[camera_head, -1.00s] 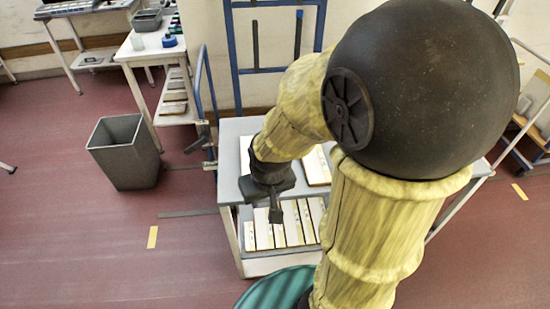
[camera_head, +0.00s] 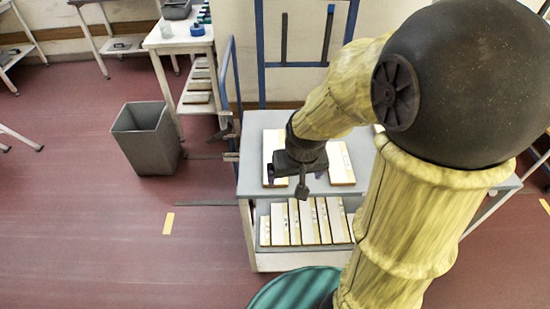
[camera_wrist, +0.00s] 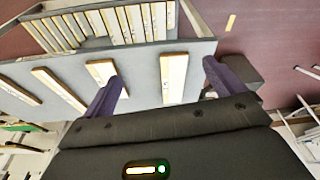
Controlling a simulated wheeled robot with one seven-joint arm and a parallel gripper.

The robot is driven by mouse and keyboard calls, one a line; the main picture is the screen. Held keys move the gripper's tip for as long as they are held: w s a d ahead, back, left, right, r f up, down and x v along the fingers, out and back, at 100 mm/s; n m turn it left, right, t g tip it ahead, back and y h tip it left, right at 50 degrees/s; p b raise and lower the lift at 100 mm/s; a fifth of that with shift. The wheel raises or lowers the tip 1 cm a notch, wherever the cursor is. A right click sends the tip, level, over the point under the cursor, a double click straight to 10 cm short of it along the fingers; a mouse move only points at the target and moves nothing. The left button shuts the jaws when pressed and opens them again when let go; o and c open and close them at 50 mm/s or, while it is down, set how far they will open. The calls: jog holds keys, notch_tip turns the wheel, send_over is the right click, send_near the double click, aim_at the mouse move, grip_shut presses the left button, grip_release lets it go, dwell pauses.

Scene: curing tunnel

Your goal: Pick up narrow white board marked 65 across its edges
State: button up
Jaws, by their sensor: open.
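Several pale boards lie on the grey top of a cart (camera_head: 252,180). In the head view one board (camera_head: 273,150) lies left of my gripper (camera_head: 303,185) and another (camera_head: 341,165) lies right of it. My arm hides part of the top. In the wrist view my gripper (camera_wrist: 163,72) is open and empty, its two purple fingers apart. One board (camera_wrist: 174,80) shows in the gap between the fingers, apart from them and below. Another board (camera_wrist: 101,72) is close beside the left finger. Further boards (camera_wrist: 52,88) lie to the left. I cannot read a 65 on any.
More boards (camera_head: 308,222) lie in a row on the cart's lower shelf. A grey bin (camera_head: 147,140) stands on the floor at the left. A white table (camera_head: 178,42) and a blue frame (camera_head: 262,75) stand behind. The red floor between bin and cart is mostly clear.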

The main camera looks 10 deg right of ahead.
jog(key=w+a+m+t+b, duration=0.1)
jog(key=w+b, duration=0.3)
jog(key=w, duration=1.2)
jog(key=shift+w+a+f+m+t+h, duration=0.2)
jog(key=shift+f+m+t+h, duration=0.1)
jog(key=shift+f+m, duration=0.1)
jog(key=p+x, duration=0.1)
jog(key=x, duration=1)
jog(key=shift+s+f, duration=0.1)
jog(key=shift+f, duration=0.1)
jog(key=shift+w+d+f, duration=0.1)
jog(key=shift+w+f, duration=0.1)
jog(key=shift+f, duration=0.15)
jog(key=shift+p+x, duration=0.55)
jog(key=shift+x, duration=2.05)
jog(key=shift+d, duration=0.1)
